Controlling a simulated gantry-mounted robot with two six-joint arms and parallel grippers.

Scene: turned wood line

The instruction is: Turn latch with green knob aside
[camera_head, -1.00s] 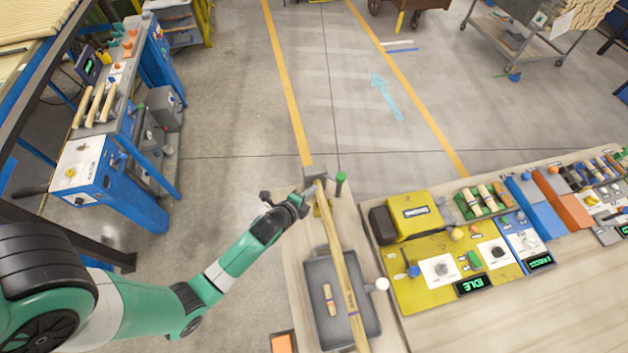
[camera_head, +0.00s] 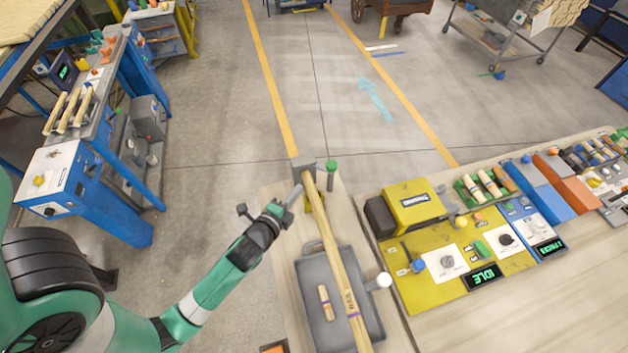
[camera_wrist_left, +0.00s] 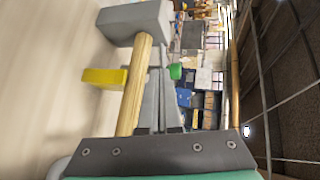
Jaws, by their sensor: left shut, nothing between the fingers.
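The green knob (camera_head: 332,166) stands upright on a short post beside the grey end block (camera_head: 302,169), at the far end of the narrow bench. It also shows in the left wrist view (camera_wrist_left: 175,71), just beyond my fingers. The latch arm under the knob cannot be made out clearly. A long wooden rod (camera_head: 334,245) runs from the grey block toward me, over a yellow support (camera_head: 315,201). My left gripper (camera_head: 295,191) is shut and empty, left of the rod near the block, apart from the knob. My right gripper is out of view.
A grey tray (camera_head: 315,270) with a short turned piece (camera_head: 326,302) lies under the rod. A white knob (camera_head: 383,281) stands at its right. A yellow panel (camera_head: 415,285) with switches fills the table at right.

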